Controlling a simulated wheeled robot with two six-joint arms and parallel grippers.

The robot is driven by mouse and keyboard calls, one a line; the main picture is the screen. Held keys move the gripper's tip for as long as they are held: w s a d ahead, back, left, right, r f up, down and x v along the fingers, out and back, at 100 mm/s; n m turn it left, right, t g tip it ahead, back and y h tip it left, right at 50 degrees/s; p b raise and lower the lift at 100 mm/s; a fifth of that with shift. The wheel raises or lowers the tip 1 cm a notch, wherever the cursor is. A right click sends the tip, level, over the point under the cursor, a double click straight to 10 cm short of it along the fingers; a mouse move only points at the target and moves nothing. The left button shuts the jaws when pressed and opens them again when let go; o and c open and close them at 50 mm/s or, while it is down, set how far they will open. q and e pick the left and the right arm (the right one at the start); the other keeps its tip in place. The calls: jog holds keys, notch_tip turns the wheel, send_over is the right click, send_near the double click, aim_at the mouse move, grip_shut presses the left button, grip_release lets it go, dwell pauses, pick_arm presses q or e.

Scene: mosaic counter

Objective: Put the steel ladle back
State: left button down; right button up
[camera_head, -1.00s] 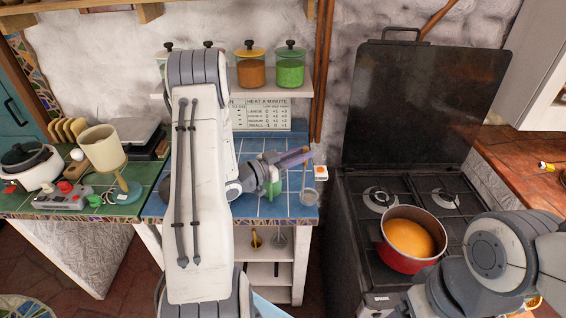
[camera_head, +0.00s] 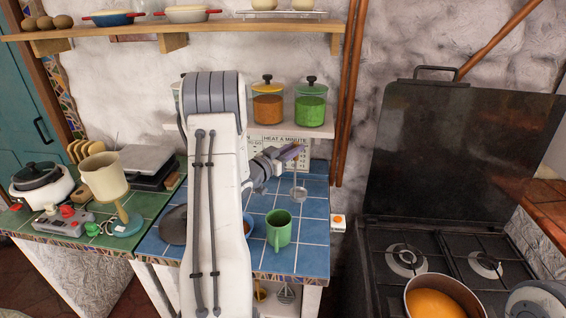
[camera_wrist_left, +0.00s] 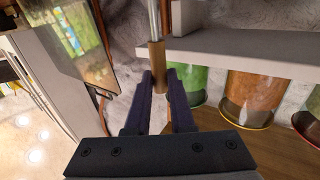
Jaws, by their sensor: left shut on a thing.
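My left gripper (camera_head: 293,153) is shut on the steel ladle (camera_head: 299,193). It is above the back of the blue-tiled counter (camera_head: 308,258), in front of the shelf. The ladle hangs down from the fingers, with its bowl low, apparently clear of the tiles. In the left wrist view the fingers (camera_wrist_left: 160,80) close on the ladle's brown grip (camera_wrist_left: 157,60), and its steel shaft runs on to the top edge. Two utensils (camera_head: 285,293) hang below the counter's front edge, partly cut off. My right gripper is out of view.
A green mug (camera_head: 279,229) stands on the blue tiles. An orange-filled jar (camera_head: 267,102) and a green-filled jar (camera_head: 311,103) stand on the shelf above. The stove with a pot (camera_head: 440,300) is at the right. A lamp (camera_head: 105,178) stands on the green tiles.

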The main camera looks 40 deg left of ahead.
pick_arm(q)
jog(key=a+f+p, duration=0.2)
jog(key=a+f, duration=0.1)
jog(key=f, duration=0.3)
jog(key=shift+s+a, duration=0.25)
jog(key=shift+s, duration=0.1)
jog(key=shift+f, duration=0.2)
jog(key=c, duration=0.8)
grip_release()
jog(key=shift+o, duration=0.2)
